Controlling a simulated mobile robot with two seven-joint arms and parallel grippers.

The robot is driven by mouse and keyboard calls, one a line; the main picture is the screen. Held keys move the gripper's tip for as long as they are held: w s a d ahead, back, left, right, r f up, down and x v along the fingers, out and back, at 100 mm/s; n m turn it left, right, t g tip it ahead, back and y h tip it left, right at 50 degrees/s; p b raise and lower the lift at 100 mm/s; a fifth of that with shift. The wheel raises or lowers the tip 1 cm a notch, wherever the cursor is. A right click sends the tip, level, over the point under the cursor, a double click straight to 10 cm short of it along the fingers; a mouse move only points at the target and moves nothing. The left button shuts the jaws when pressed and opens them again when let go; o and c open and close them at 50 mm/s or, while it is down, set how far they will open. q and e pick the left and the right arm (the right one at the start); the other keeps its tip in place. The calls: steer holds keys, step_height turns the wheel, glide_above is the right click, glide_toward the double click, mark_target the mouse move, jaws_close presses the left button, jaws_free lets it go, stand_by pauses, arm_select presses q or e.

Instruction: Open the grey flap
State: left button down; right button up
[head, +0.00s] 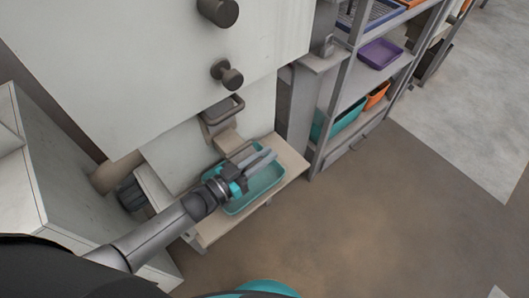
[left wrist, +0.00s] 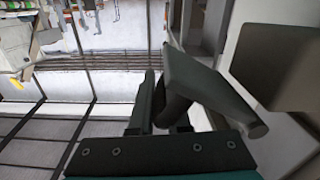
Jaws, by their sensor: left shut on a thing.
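My left gripper (head: 270,155) reaches in from the lower left, over the teal tray under the machine's front. In the left wrist view its jaws (left wrist: 163,98) are shut on a dark grey bar-like part, which looks like a handle. A grey flap (head: 221,112) with a loop handle shows on the white machine front, above and left of the gripper. A beige-grey spout (head: 228,143) with a thin loop sits below it, close behind the fingers. I cannot tell which loop the held part belongs to. My right gripper is not in view.
The teal tray (head: 240,207) rests on a pale wooden shelf (head: 291,160). Two dark round knobs (head: 228,76) stick out of the machine above. A grey rack (head: 343,85) with purple, orange and teal bins stands to the right. Brown floor (head: 360,235) is open at the lower right.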

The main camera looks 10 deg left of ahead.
arm_select(q)
steer(key=shift+w+a+r+n+p, duration=0.15)
steer(key=shift+r+n+p, duration=0.55)
steer(key=shift+n, duration=0.6)
steer(key=c, duration=0.9)
jaws_free()
steer(key=v, duration=1.5)
steer(key=shift+a+p, duration=0.15)
steer(key=shift+p, duration=0.2)
